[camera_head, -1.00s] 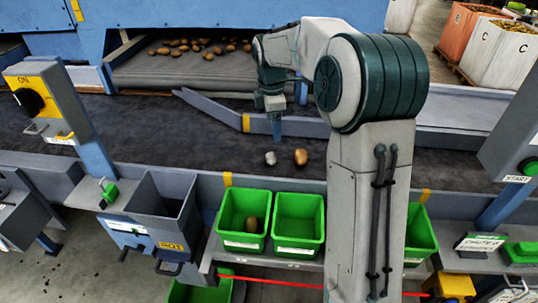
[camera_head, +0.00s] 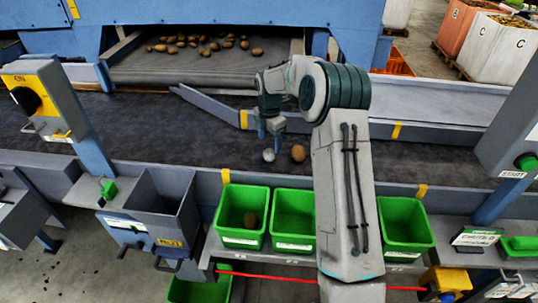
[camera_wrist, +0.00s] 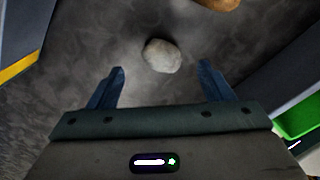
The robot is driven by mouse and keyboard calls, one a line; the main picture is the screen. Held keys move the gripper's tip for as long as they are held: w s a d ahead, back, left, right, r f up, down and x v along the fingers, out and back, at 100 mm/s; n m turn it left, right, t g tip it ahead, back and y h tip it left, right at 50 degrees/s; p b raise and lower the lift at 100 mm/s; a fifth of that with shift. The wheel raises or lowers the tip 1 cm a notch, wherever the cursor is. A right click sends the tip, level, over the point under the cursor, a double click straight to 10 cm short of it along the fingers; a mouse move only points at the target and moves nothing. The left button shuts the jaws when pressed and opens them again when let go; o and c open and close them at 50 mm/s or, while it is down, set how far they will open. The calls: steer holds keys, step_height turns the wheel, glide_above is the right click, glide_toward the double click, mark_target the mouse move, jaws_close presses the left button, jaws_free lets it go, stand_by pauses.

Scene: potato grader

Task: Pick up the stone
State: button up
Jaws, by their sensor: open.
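The stone (camera_head: 268,155) is a small light grey lump on the dark belt (camera_head: 190,140), just left of a brown potato (camera_head: 298,153). In the wrist view the stone (camera_wrist: 162,56) lies ahead of the fingertips, roughly centred between them and not touching either. My gripper (camera_head: 270,136) points down just above and behind the stone in the head view. Its two blue fingers, also seen in the wrist view (camera_wrist: 162,78), are spread apart with nothing between them. Part of the potato (camera_wrist: 218,3) shows at the wrist view's top edge.
Green bins (camera_head: 242,238) line the belt's near side; the left one holds a potato. A grey hopper (camera_head: 160,205) stands left of them. A slanted guide rail (camera_head: 210,107) crosses the belt behind. Several potatoes (camera_head: 200,45) lie on the far chute.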

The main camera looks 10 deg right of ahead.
mark_target(269, 152)
steer(key=f, duration=0.2)
steer(key=f+p, duration=0.1)
steer(key=f, duration=0.2)
steer(key=shift+s+a+f, duration=0.1)
steer(key=shift+s+f, duration=0.15)
steer(key=shift+f, duration=0.05)
steer(key=c, duration=1.1)
